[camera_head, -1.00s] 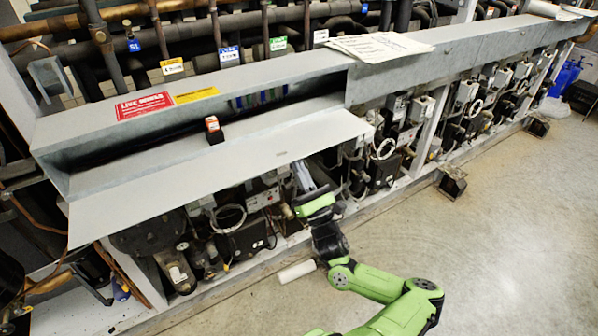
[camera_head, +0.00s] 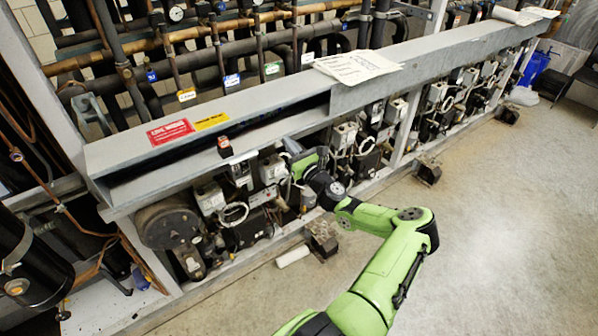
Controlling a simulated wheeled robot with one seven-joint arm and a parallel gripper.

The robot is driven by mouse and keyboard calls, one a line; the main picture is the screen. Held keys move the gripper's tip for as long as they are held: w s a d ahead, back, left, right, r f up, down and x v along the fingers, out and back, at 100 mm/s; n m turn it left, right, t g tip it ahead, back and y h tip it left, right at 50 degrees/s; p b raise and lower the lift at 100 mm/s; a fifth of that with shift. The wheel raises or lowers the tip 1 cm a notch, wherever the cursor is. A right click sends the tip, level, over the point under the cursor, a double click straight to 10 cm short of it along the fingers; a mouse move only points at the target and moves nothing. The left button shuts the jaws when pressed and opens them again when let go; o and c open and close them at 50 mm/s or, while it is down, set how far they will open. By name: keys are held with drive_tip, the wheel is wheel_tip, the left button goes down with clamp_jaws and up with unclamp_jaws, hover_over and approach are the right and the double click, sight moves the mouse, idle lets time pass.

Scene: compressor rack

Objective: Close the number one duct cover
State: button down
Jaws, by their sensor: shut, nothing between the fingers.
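The number one duct cover (camera_head: 180,172) is the long grey flap on the left section of the grey metal duct. It shows as a narrow strip along the front, with a dark gap still open between it and the duct top (camera_head: 240,107). My gripper (camera_head: 291,148) is shut and empty, at the front lower edge of the cover toward its right end. Its fingertips are partly hidden, and I cannot tell whether they touch the cover.
A small dark box with an orange top (camera_head: 223,146) sits at the duct opening. Papers (camera_head: 357,67) lie on the duct's top. Compressors and wiring (camera_head: 240,212) fill the rack below. A white cylinder (camera_head: 292,256) lies on the floor; open floor (camera_head: 480,230) is at right.

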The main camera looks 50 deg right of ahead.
drive_tip(key=p, duration=0.1)
approach(270, 109)
drive_tip(key=w+r, duration=0.4)
drive_tip(key=w, duration=0.1)
drive_tip(key=shift+w+r, duration=0.25)
drive_tip(key=shift+w, duration=0.75)
idle(0.6)
